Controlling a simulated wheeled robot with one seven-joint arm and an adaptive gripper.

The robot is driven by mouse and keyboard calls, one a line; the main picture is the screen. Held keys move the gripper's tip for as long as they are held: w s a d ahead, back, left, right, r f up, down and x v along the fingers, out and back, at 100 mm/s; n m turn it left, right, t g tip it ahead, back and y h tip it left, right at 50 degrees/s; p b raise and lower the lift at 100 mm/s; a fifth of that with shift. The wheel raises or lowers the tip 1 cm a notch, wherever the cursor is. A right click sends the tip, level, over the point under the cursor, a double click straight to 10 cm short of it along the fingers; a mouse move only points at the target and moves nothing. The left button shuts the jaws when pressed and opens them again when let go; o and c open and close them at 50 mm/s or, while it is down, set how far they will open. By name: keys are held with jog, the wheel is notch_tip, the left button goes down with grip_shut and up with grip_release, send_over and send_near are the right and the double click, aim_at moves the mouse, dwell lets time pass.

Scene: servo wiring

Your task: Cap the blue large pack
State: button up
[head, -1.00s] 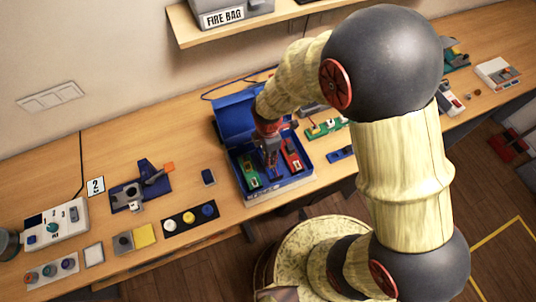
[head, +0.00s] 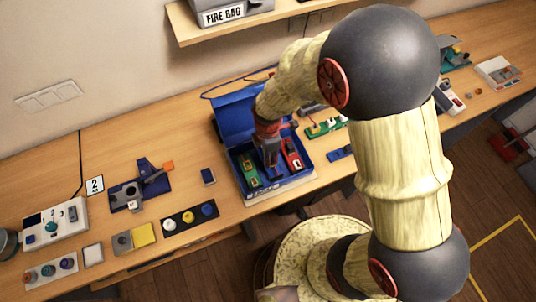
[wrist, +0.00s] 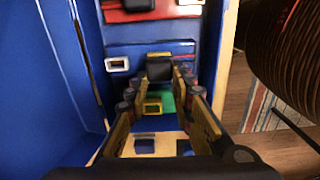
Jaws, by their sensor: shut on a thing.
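The open blue box (head: 226,167) stands on the bench, its lid (head: 232,118) raised at the back. A green pack (head: 249,172) lies at its left and a red pack (head: 291,154) at its right. A blue pack (wrist: 190,49) lies between them, mostly hidden by my gripper in the head view. My gripper (wrist: 160,73) is down in the box, shut on a small dark piece (wrist: 159,70) over the blue pack. A white-rimmed connector (wrist: 117,64) shows left of it. Whether the dark piece touches the blue pack, I cannot tell.
Another blue item (head: 341,152) and a green board (head: 324,127) lie right of the box. A small dark-blue block (head: 208,176) and a button strip (head: 190,218) lie left. The raised lid and box walls closely surround my gripper.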

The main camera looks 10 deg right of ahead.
jog(key=shift+f+b, duration=0.55)
jog(key=shift+f, duration=0.35)
jog(key=o, duration=1)
notch_tip(320, 180, up, 12)
jog(key=shift+r, duration=0.1)
dwell(0.4)
